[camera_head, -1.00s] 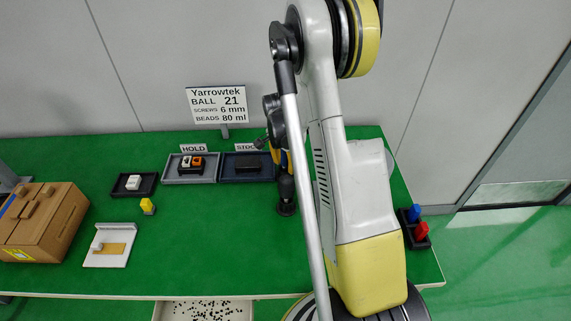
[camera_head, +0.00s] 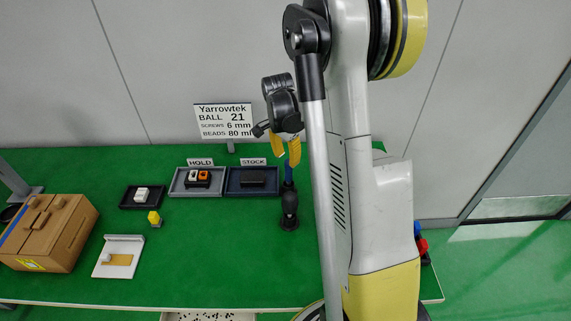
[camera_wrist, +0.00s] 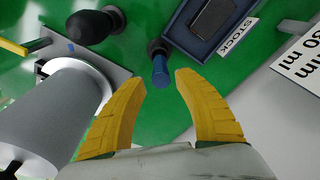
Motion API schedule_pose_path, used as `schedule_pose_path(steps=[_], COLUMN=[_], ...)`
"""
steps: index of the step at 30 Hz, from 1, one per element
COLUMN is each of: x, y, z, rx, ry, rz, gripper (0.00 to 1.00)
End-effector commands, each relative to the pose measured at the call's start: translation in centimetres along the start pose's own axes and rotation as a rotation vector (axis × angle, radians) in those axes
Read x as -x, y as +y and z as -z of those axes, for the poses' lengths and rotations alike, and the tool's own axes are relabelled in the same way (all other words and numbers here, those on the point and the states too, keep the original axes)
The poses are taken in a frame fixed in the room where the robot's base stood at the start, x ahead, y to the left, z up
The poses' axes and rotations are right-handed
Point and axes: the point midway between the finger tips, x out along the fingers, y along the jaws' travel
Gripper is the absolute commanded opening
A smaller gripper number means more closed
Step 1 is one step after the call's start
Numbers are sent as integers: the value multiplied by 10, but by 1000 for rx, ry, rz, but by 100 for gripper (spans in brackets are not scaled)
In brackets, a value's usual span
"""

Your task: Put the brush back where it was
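A blue-handled upright item (camera_head: 288,176), which I take to be the brush, stands on the green table right of the STOCK tray. In the wrist view the blue handle (camera_wrist: 160,72) points toward me from a dark collar or holder. Its bristles are not visible. My gripper (camera_head: 287,158) is above it with its yellow fingers apart. In the wrist view, my gripper (camera_wrist: 160,80) is open and empty, with the blue handle's end just beyond and between the fingertips. I see no contact.
A black bulb-shaped item (camera_head: 289,203) on a round base stands in front. The STOCK tray (camera_head: 231,190) and HOLD tray (camera_head: 175,190) lie left. A brown box (camera_head: 70,250), yellow piece (camera_head: 154,218) and white board (camera_head: 105,268) are farther left. The table's front middle is clear.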

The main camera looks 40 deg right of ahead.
Motion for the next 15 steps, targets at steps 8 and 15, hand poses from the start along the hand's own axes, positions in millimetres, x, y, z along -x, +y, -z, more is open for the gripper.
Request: schedule_pose_path(steps=[8,15], x=[73,157], y=[5,40], z=[-47,-129], rx=[253,694], ry=[40,144], rz=[101,274], gripper=[38,38])
